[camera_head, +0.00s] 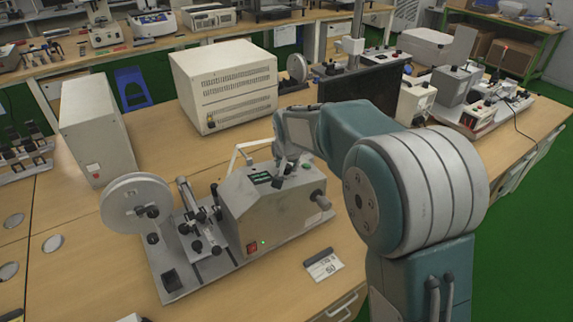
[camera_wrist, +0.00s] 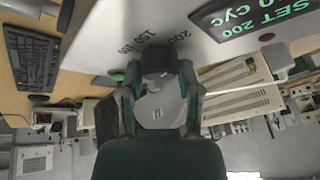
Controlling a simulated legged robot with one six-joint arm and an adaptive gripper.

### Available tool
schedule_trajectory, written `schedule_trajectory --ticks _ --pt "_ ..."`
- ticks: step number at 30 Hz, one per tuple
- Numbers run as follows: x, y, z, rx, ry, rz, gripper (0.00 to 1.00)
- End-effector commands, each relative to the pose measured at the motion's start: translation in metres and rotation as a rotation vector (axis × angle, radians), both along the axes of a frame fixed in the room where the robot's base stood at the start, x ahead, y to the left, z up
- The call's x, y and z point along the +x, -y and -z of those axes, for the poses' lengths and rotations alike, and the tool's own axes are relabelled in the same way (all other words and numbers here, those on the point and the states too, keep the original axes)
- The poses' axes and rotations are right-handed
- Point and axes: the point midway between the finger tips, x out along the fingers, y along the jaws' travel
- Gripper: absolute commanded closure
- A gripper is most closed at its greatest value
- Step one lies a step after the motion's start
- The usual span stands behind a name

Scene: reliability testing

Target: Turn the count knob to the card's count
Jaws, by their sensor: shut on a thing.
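The testing machine (camera_head: 255,205) is a grey box on a base plate on the wooden bench. The dark count knob (camera_wrist: 156,60) stands on its top panel, between the fingers of my gripper (camera_wrist: 158,78) in the wrist view. My gripper also shows over the machine's top in the head view (camera_head: 284,168); it is shut on the knob and largely hides it there. Panel marks near the knob include a 200. The green-lettered display (camera_wrist: 245,20) reads SET 200 and, apparently, 0 CYC. The white card (camera_head: 323,265) lies on the bench in front of the machine; its number is too small to read surely.
A white disc (camera_head: 137,203) and a small clamp fixture (camera_head: 199,222) stand left of the box. A lit red switch (camera_head: 252,247) is on its front. Behind are a beige vented case (camera_head: 223,83) and a dark monitor (camera_head: 362,86).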

Motion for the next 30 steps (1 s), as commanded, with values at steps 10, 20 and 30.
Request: schedule_trajectory --ticks 10,20,30 --pt "0.0003 0.0007 0.0009 0.031 0.042 -0.236 1.0" --pt "0.0009 0.0014 0.001 0.062 0.086 -0.489 1.0" --pt "0.0013 0.0016 0.0012 0.095 0.133 -0.765 1.0"
